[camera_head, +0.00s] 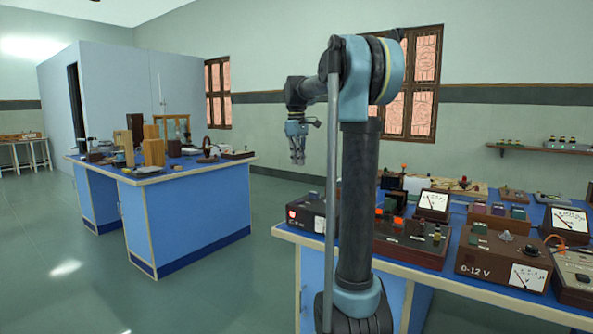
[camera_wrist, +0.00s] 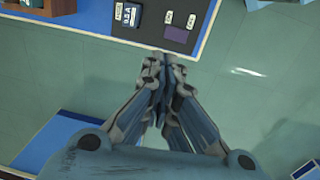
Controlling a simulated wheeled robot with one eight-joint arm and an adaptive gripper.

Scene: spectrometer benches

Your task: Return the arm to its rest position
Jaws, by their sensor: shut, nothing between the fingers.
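My arm stands upright in the head view, bent at the top, with its forearm reaching back and left. My gripper (camera_head: 297,156) hangs from the forearm's end, pointing down in the air between the two benches. In the wrist view my gripper (camera_wrist: 163,70) is shut and empty, its fingertips together. Below it are the green floor and the edge of a blue-topped bench.
A blue bench (camera_head: 193,169) with wooden blocks and instruments stands at the left. Another bench (camera_head: 466,291) with meters and electrical boxes stands at the right, partly behind my arm. Green floor (camera_head: 262,210) lies free between them. A wall shelf (camera_head: 545,149) hangs at the right.

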